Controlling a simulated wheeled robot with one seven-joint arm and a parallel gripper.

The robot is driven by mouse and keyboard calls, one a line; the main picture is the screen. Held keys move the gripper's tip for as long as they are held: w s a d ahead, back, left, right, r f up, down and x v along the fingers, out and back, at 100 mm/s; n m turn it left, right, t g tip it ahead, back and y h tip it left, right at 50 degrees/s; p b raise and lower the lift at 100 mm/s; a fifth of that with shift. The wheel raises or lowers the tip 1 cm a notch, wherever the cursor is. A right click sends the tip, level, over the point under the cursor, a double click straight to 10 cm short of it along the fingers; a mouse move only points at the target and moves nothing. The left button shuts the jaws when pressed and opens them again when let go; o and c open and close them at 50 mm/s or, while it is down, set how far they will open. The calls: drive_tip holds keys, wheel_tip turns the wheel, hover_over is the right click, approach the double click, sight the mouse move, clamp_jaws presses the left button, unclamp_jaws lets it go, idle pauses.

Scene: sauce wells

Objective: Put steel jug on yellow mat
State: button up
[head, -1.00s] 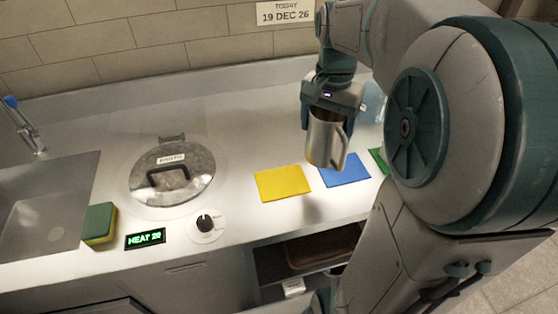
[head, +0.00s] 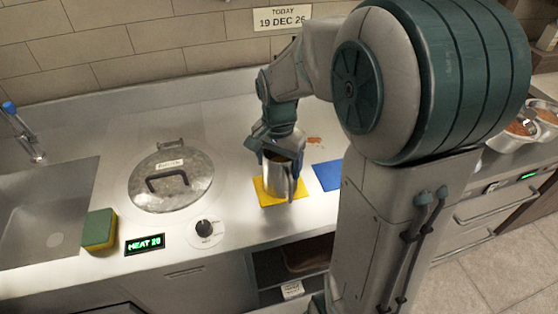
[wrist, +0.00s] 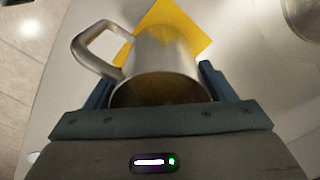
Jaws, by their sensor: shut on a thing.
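The steel jug (head: 279,178) is upright in my gripper (head: 280,152), over the yellow mat (head: 264,197). In the wrist view the jug (wrist: 160,55) sits between the two fingers (wrist: 155,88), with its handle out to the left. Its open mouth faces the wrist camera and the inside looks dark. The yellow mat (wrist: 185,25) shows behind and beside the jug. The jug hides part of the mat, and I cannot tell whether its base touches the mat or hangs just above it.
A blue mat (head: 327,176) lies right of the yellow one, partly behind my arm. A lidded well (head: 170,180), a knob (head: 205,231), a heat display (head: 145,242) and a sponge (head: 99,229) are to the left. The sink (head: 50,215) is at far left.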

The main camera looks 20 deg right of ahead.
drive_tip(key=o, duration=1.3)
drive_tip(key=shift+f, duration=0.1)
drive_tip(key=shift+o, duration=0.2)
wheel_tip(320, 180, up, 11)
drive_tip(key=s+f+n+t, duration=0.3)
drive_tip(key=s+f+n, duration=0.2)
drive_tip(key=s+n, duration=0.4)
drive_tip(key=s, duration=0.4)
drive_tip(key=shift+s+d+f, duration=0.2)
drive_tip(key=shift+s+d, duration=0.1)
drive_tip(key=shift+s, duration=0.05)
